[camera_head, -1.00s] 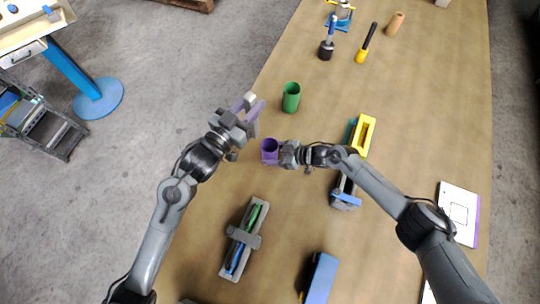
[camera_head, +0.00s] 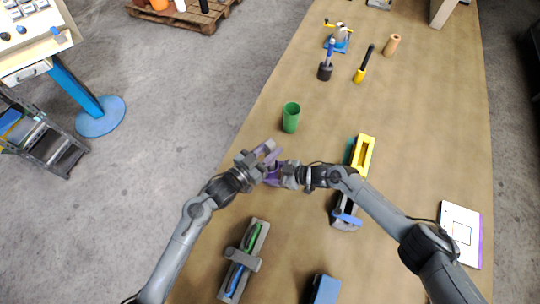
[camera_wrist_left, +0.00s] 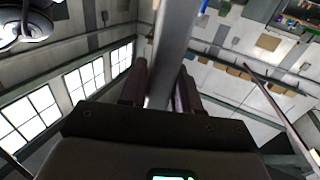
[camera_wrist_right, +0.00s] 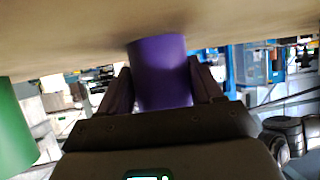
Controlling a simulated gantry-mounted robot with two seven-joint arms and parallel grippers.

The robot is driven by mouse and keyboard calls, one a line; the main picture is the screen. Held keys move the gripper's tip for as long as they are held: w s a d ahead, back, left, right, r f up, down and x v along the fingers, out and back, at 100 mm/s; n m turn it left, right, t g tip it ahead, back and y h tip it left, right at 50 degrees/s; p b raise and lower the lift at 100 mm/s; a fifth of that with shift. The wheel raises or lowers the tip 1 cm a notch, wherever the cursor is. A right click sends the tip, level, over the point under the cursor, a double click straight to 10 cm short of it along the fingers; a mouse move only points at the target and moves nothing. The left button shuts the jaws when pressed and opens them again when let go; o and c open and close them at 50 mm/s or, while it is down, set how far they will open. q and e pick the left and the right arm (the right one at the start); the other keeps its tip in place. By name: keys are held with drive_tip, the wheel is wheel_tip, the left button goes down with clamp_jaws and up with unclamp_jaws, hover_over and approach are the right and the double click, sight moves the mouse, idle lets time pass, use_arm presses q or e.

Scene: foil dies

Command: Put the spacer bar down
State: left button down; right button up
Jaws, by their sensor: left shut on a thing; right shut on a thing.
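A long grey bar (camera_wrist_left: 172,50), seemingly the spacer bar, is between the fingers of my left gripper (camera_wrist_left: 160,85) in the left wrist view. In the head view my left gripper (camera_head: 266,157) is shut on it, and the bar itself is hardly visible. This gripper is right beside a purple cup (camera_head: 273,174); I cannot tell whether they touch. My right gripper (camera_head: 282,175) is shut on the purple cup, which also shows between its fingers in the right wrist view (camera_wrist_right: 160,72).
A green cup (camera_head: 291,117) stands behind the grippers. A grey holder (camera_head: 232,284) with green and blue items lies in front. A yellow frame (camera_head: 366,155) and a grey-and-blue tool (camera_head: 345,214) lie to the right. The table (camera_head: 420,120) has bare room at the right.

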use_arm(q)
drive_tip(key=shift+f, duration=2.25)
drive_tip(key=shift+f, duration=0.1)
drive_tip(key=c, duration=0.8)
unclamp_jaws()
drive_tip(key=shift+f, duration=0.1)
drive_tip(key=v, duration=1.2)
drive_tip(key=shift+r, duration=0.2)
use_arm(e)
drive_tip(key=o, duration=0.9)
